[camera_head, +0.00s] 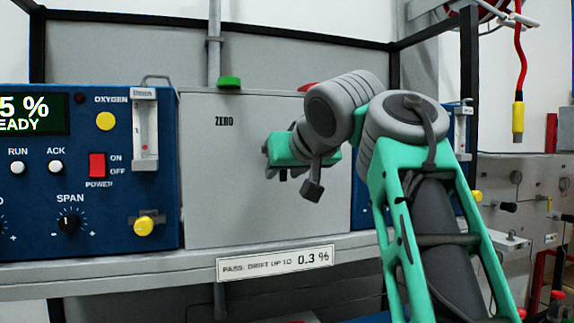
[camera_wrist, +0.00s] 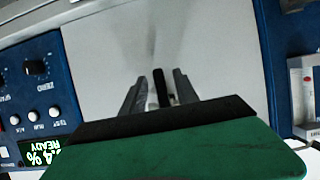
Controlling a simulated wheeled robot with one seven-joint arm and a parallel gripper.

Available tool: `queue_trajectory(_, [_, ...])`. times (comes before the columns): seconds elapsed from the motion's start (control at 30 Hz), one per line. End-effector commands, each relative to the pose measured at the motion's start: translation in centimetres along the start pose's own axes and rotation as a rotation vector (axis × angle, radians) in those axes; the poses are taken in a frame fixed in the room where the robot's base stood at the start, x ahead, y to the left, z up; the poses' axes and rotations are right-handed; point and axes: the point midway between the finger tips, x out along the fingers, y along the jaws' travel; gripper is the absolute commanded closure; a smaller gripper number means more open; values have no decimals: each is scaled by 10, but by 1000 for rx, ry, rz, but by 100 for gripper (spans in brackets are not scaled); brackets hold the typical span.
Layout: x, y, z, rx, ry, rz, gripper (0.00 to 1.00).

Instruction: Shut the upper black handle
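A black bar (camera_wrist: 161,88), probably the upper black handle, stands out from the pale grey panel in the wrist view. My gripper (camera_wrist: 158,82) has its two grey fingers one on each side of the bar. Gaps show between the bar and the fingers, so it looks open; whether either finger touches the bar cannot be told. In the head view my gripper (camera_head: 272,157) is in front of the grey panel (camera_head: 225,195) marked ZERO, and my wrist and arm hide the handle there.
A blue oxygen unit (camera_head: 60,195) with knobs and switches stands left of the panel. A green button (camera_head: 229,82) is on top of it, and a red one (camera_head: 307,87) shows partly behind my arm. A shelf edge (camera_head: 130,277) runs below. A red cable (camera_head: 520,55) hangs at the right.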

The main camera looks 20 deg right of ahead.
Motion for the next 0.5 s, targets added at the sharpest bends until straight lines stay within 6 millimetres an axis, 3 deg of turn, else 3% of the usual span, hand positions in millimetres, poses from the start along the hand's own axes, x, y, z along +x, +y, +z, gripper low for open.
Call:
queue_trajectory(0.1, [-29, 2, -7, 0, 4, 7, 64])
queue_trajectory(0.27, [-59, 2, -6, -1, 3, 7, 64])
queue_trajectory(0.5, [-68, -1, 0, -2, 1, 0, 64])
